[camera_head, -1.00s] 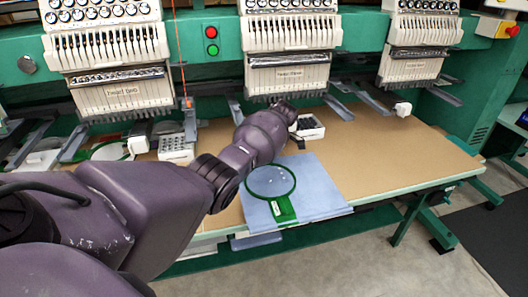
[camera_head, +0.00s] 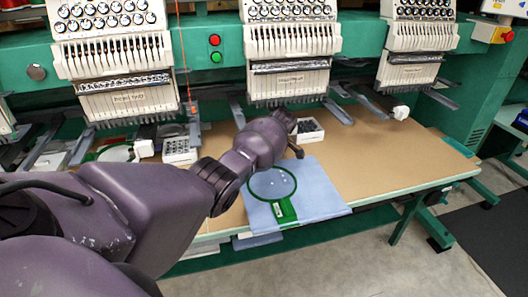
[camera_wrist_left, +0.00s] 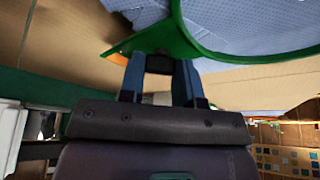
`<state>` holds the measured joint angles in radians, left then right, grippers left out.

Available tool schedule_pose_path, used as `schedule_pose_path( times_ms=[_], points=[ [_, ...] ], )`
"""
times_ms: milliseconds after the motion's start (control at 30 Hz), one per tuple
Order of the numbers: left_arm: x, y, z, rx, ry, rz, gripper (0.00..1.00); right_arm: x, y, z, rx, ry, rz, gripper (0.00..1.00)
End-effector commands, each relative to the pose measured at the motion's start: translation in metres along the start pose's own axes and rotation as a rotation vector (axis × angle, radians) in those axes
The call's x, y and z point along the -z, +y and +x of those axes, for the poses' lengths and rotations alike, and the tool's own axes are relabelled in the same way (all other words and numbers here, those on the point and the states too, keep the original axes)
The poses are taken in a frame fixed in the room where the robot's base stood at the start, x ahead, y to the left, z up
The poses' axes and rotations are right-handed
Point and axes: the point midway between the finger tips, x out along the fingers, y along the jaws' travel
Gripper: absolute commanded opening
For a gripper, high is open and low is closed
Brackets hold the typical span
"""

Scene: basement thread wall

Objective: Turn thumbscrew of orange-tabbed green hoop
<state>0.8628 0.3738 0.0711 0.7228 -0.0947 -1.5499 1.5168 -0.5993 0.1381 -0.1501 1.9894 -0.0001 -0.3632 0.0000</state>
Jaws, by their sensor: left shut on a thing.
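The green hoop (camera_head: 272,183) lies on a light blue cloth (camera_head: 318,190) at the table's front edge, its green bracket towards me. In the left wrist view the green rim (camera_wrist_left: 205,45) crosses the top, with blue cloth inside it and an orange tab (camera_wrist_left: 117,58) at its left. My left gripper (camera_wrist_left: 159,72) has its two fingers on either side of a small dark piece (camera_wrist_left: 159,63) at the rim, which looks like the thumbscrew, and is shut on it. My right gripper is not in view.
Embroidery heads (camera_head: 290,80) hang over the back of the brown table (camera_head: 385,150). A white box of dark parts (camera_head: 308,130) stands just behind my left wrist, and another box (camera_head: 180,150) stands to its left. The table's right part is clear.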

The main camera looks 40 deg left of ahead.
Motion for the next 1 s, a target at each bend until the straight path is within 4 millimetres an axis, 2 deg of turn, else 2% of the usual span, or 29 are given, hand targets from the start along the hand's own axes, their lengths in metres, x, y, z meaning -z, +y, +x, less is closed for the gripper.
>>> schedule_pose_path(
  times_ms=[33, 300, 700, 867, 1000],
  points=[
    [0.002, -0.001, -0.006, -0.019, 0.0, 0.039, 0.07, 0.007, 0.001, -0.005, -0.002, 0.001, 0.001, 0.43],
    [0.003, -0.003, -0.005, -0.115, 0.0, 0.278, 0.07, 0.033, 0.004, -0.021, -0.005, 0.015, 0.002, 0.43],
    [0.003, -0.005, -0.002, -0.24, 0.0, 0.588, 0.07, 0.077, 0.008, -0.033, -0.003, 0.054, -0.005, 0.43],
    [0.003, -0.005, -0.001, -0.274, 0.0, 0.67, 0.07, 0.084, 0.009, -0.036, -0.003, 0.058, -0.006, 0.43],
    [0.003, -0.005, 0.0, -0.294, 0.0, 0.72, 0.07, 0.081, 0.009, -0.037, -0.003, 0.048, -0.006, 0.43]
  ],
)
